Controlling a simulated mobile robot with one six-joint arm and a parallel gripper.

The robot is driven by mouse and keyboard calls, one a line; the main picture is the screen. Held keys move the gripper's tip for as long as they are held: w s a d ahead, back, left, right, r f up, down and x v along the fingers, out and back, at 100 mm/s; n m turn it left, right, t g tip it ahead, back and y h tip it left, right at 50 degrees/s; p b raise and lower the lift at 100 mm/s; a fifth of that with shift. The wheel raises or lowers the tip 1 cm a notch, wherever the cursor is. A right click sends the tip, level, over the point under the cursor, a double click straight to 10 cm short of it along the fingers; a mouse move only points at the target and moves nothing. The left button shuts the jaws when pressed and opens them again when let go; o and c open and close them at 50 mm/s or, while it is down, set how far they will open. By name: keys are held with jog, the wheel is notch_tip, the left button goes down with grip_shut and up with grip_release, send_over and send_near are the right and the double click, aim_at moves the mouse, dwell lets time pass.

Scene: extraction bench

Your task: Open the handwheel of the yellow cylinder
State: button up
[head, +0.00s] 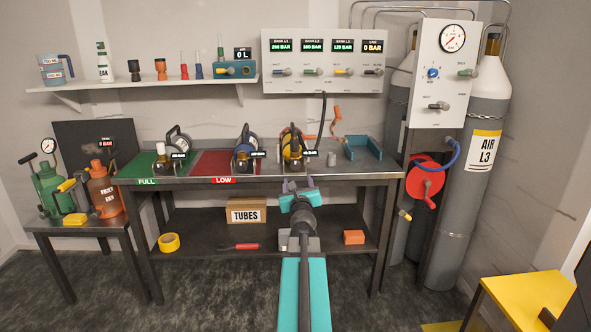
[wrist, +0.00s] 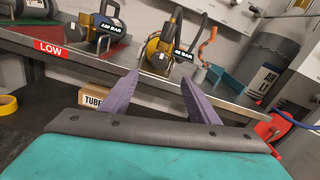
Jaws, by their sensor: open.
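The yellow cylinder (head: 287,143) lies on the bench right of centre, its valve end toward me. A black hose runs up from it, and a small dark pressure display sits beside its valve. It also shows in the wrist view (wrist: 152,52), beyond my fingers. Its handwheel is too small to make out clearly. My gripper (head: 298,185) is open and empty, in front of the bench's front edge and below the cylinder, not touching it. In the wrist view the two purple fingers (wrist: 158,82) stand apart, with the bench edge behind them.
Another cylinder (head: 177,141) is on the green mat. A blue-green holder (head: 363,147) stands at right. The bench's front edge (head: 345,177) lies between my gripper and the cylinders.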

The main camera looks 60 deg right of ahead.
aim_at(296, 166)
jog(key=shift+x, duration=6.45)
jog(key=shift+s, duration=0.1)
jog(key=c, duration=1)
jog(key=shift+c, duration=0.2)
